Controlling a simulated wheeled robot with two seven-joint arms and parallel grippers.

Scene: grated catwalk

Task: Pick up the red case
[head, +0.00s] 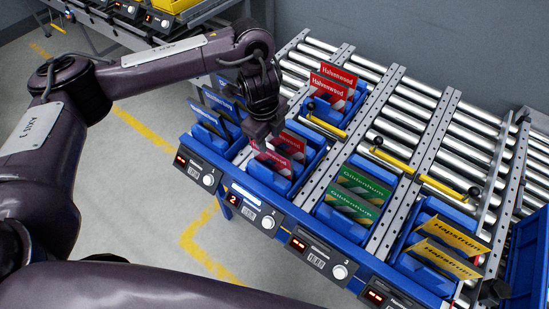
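Several thin red cases marked Halvenwood stand tilted in blue holders on a roller rack. Two red cases (333,84) are in the back holder. More red cases (285,147) are in the front holder, above the panel showing 2. My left gripper (257,143) points down at the left end of the front red cases and partly covers them. Its fingertips are small and dark there, so I cannot tell whether they are open, shut or touching a case. My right gripper is out of view.
Dark blue cases (217,103) stand just left of my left gripper. Green cases (362,190) and yellow cases (452,240) stand in holders to the right. Metal rails (395,215) separate the lanes. Yellow bars with black knobs (392,157) cross some lanes.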

